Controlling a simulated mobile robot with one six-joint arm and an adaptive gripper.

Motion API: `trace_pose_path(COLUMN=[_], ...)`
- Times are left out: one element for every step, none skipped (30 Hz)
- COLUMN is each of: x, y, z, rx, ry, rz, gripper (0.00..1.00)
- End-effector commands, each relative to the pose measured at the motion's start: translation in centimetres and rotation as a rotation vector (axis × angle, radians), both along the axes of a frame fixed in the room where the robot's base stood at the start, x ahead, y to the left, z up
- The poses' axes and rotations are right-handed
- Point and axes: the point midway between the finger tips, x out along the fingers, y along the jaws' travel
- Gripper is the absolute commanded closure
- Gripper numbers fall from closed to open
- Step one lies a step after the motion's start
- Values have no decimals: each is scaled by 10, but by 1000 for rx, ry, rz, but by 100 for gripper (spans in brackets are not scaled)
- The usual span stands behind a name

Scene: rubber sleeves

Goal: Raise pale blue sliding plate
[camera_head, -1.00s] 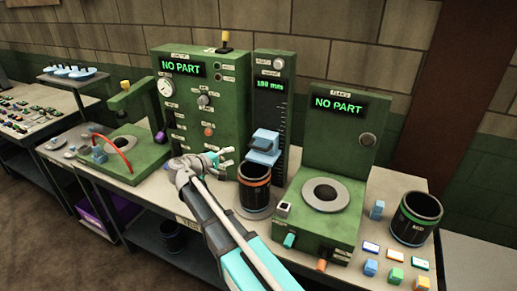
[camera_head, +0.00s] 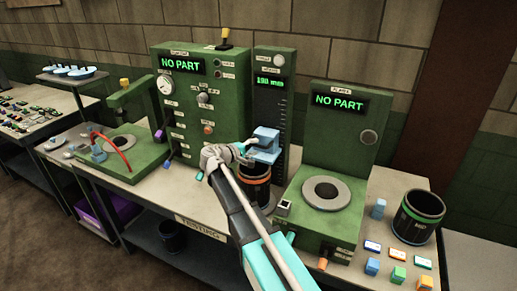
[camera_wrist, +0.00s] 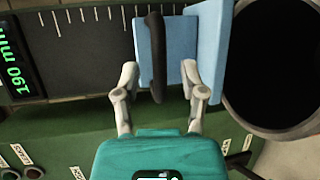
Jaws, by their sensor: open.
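The pale blue sliding plate (camera_head: 264,154) sits on a dark vertical scale column (camera_head: 273,100), over a black sleeve with an orange band (camera_head: 256,190). In the wrist view the plate (camera_wrist: 208,45) carries a dark bar-like handle (camera_wrist: 157,50). My gripper (camera_head: 247,149) is at the left side of the plate in the head view. In the wrist view my gripper (camera_wrist: 160,75) is open, with one finger on each side of the handle's end. The fingers look apart from the handle; the right fingertip overlaps the plate's edge in the picture.
The scale's display (camera_wrist: 17,65) reads 190 mm. A green gauge panel (camera_head: 198,110) stands left of the column, and a green station with a round seat (camera_head: 328,193) stands right. A green-banded black sleeve (camera_head: 418,217) and several coloured blocks occupy the right end.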

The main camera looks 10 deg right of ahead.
Motion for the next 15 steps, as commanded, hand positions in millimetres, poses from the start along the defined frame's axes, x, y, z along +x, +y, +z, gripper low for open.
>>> trace_pose_path(x=[4, 5, 7, 8, 9, 10, 10, 10, 11, 11, 11, 11, 11, 11, 11], y=[-5, -8, -11, -12, -14, -15, -16, -17, -18, -18, -19, -19, -19, -19, -19], z=[-2, -3, -3, -3, -4, -4, -4, -4, -4, -4, -4, -4, -4, -4, -4], rx=[0, 0, 0, 0, 0, 0, 0, 0, 0, 0, 0, 0, 0, 0, 0], ry=[0, 0, 0, 0, 0, 0, 0, 0, 0, 0, 0, 0, 0, 0, 0], rz=[-2, -2, -1, -1, 0, 0, 0, 0, 0, 0, 0, 0, 0, 0, 0], gripper=[46, 46, 46, 46, 46, 46, 46, 46, 46, 46, 46, 46, 46, 46, 46])
